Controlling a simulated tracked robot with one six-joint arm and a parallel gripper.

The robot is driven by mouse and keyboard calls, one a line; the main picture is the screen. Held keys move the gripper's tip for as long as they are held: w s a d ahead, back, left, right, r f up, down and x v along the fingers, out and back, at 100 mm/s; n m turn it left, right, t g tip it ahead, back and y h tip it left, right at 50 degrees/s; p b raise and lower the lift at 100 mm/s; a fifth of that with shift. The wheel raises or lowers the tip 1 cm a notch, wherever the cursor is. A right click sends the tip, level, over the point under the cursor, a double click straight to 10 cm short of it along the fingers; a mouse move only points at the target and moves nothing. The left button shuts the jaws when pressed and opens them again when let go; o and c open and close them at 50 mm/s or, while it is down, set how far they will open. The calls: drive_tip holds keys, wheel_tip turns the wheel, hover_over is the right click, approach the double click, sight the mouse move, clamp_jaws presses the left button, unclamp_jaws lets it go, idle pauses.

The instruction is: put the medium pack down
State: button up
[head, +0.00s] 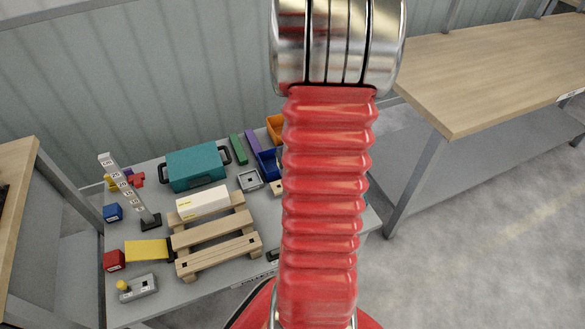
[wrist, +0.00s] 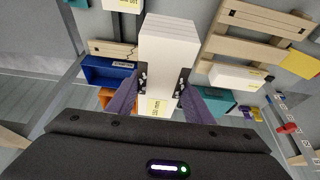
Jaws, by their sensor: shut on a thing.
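In the wrist view my gripper (wrist: 164,80) is shut on a white box-shaped pack (wrist: 167,42), which I take to be the medium pack. Its two dark finger pads press on opposite sides of the pack. A yellow label with small dark print shows on its near end. The pack is held above the table. The head view does not show my gripper or the held pack. Another white pack (head: 203,202) with a yellow label lies on the far part of the wooden pallet (head: 217,252). It also shows in the wrist view (wrist: 237,77). The pallet's nearer slats are bare.
A teal case (head: 196,167) stands behind the pallet. A blue bin (head: 267,161) and an orange bin (head: 275,127) stand at the right. A tall scale post (head: 130,189), a blue cube (head: 113,212), a red cube (head: 115,260) and a yellow-button box (head: 138,287) are left. My red arm hides the right part.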

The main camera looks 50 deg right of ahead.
idle(0.4)
drive_tip(key=w+a+n+y, duration=0.2)
drive_tip(key=w+a+n, duration=0.4)
drive_tip(key=w+a, duration=1.05)
drive_tip(key=w+a+n+y, duration=0.1)
drive_tip(key=w+a+n, duration=0.2)
drive_tip(key=a, duration=0.7)
drive_tip(key=w+a+r+n+y, duration=0.1)
drive_tip(key=w+a+n, duration=0.1)
drive_tip(key=a, duration=0.8)
drive_tip(key=shift+w+a+n, duration=0.25)
drive_tip(key=shift+w+n, duration=0.15)
drive_tip(key=shift+n, duration=0.1)
drive_tip(key=shift+s, duration=0.1)
